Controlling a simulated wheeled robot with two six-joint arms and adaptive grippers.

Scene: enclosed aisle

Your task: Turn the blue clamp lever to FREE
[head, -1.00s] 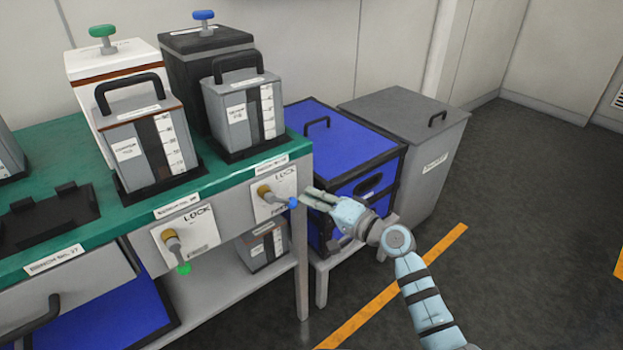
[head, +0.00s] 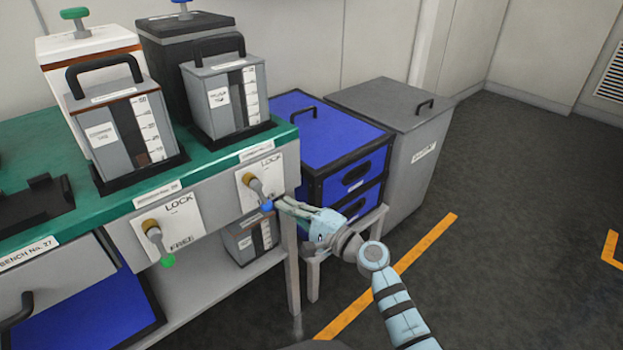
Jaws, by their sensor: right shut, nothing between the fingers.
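The blue clamp lever (head: 266,206) is on a white plate (head: 246,188) on the bench's front, at its right end. LOCK is printed at the plate's top; lower lettering is not readable. My right gripper (head: 282,203) is shut and empty, its fingertips just right of the blue knob; I cannot tell whether they touch it. My left gripper is not in view.
A similar lever with a green knob (head: 167,260) hangs to the left on its own LOCK/FREE plate. Grey canisters (head: 228,97) stand on the green bench top (head: 200,166). A blue drawer unit (head: 325,130) and a grey bin (head: 400,115) stand right of the bench. Open floor lies further right.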

